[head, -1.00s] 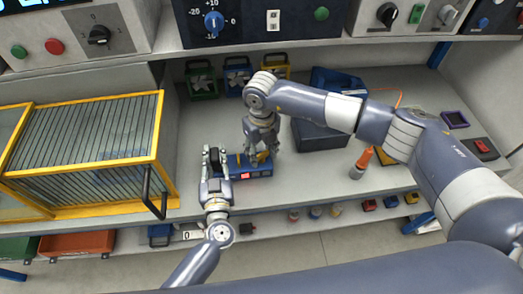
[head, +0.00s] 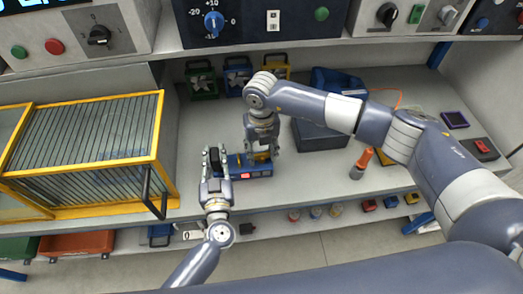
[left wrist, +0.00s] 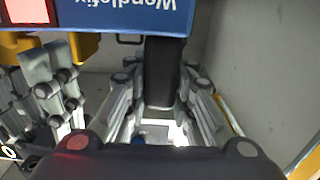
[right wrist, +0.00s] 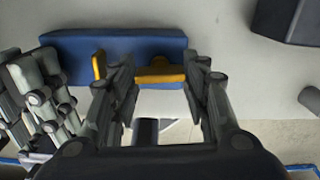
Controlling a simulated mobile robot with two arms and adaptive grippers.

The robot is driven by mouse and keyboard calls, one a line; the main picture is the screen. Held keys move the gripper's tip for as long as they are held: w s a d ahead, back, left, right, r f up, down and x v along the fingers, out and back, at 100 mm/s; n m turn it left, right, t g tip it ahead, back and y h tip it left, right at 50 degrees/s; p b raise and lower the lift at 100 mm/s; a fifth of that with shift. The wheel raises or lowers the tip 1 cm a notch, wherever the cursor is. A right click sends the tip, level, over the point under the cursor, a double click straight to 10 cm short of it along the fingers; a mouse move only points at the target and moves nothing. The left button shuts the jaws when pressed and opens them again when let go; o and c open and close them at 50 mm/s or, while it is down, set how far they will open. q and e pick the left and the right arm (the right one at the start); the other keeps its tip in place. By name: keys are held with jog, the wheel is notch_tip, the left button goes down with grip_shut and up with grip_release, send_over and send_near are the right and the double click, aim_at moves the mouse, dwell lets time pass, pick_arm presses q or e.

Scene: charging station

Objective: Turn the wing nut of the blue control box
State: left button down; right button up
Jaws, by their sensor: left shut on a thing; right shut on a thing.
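The blue control box (head: 262,172) lies on the shelf between my grippers, with a small red panel on its front. It shows close in the left wrist view (left wrist: 120,14) and right wrist view (right wrist: 70,55). My left gripper (head: 215,150) is at the box's left end, shut on a black part (left wrist: 162,75), which may be its handle. My right gripper (head: 262,146) is over the box, its fingers (right wrist: 158,70) shut around the yellow wing nut (right wrist: 160,76). The fingers partly hide the nut; a yellow piece shows left of them.
A yellow-framed cage (head: 85,150) with a black handle stands close on the left. A dark blue bin (head: 318,135) and an orange-tipped bottle (head: 361,164) are on the right. Several colored fan boxes (head: 238,76) line the back. The upper panel (head: 262,22) overhangs the shelf.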

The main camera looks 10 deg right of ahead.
aim_at(261, 153)
jog(key=o, duration=1.1)
jog(key=shift+c, duration=0.2)
notch_tip(261, 153, up, 12)
pick_arm(q)
jog(key=c, duration=1.3)
grip_release()
